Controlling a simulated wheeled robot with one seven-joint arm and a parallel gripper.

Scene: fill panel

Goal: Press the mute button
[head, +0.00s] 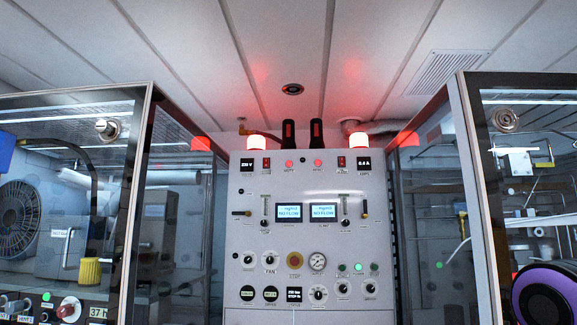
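A pale grey control panel (235,222) stands upright in the middle of the head view. Near its top are two small red round buttons, a left one (289,163) and a right one (318,163). Each has a small label under it, too small to read surely, so I cannot tell which is the mute button. Both button faces are uncovered, with nothing touching them. My gripper is not in view.
Two displays (289,212) (323,211), a yellow-ringed stop button (295,260) and several knobs sit lower. Glass-fronted cabinets (140,200) (475,200) flank the panel.

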